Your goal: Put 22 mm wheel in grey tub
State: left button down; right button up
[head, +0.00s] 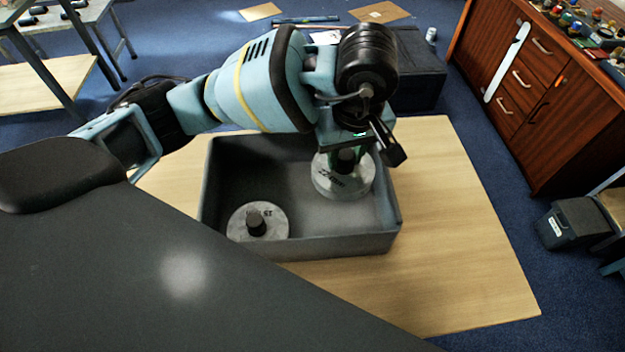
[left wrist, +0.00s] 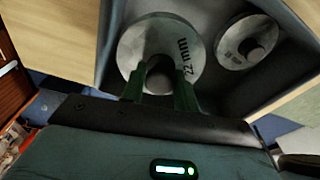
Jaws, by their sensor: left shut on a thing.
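The grey tub (head: 330,245) stands on a pale wooden table top in the head view. The 22 mm wheel (head: 340,187) is a pale grey disc with a dark hub, at the right part of the tub, inside its outline. Its "22 mm" marking reads clearly on the wheel in the left wrist view (left wrist: 187,50). My left gripper (head: 347,158) is shut on the wheel's hub, with green fingers (left wrist: 160,88) on either side of it. I cannot tell whether the wheel touches the tub floor. My right gripper is not in view.
A smaller grey wheel (head: 275,222) with a dark hub lies in the tub's near left corner; it also shows in the left wrist view (left wrist: 232,45). The wooden table top (head: 455,230) is clear right of the tub. A dark box (head: 415,80) stands behind.

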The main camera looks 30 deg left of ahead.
pick_arm(q)
jog(key=shift+w+f, duration=0.1)
jog(key=shift+s+f, duration=0.15)
jog(key=shift+s, duration=0.05)
jog(key=shift+f, duration=4.75)
jog(key=c, duration=1)
grip_release()
jog(key=shift+f, duration=0.15)
jog(key=r, duration=0.8)
jog(key=s+d+r, duration=0.1)
jog(key=r, duration=0.3)
jog(key=shift+r+p, duration=0.1)
jog(key=shift+p, duration=0.25)
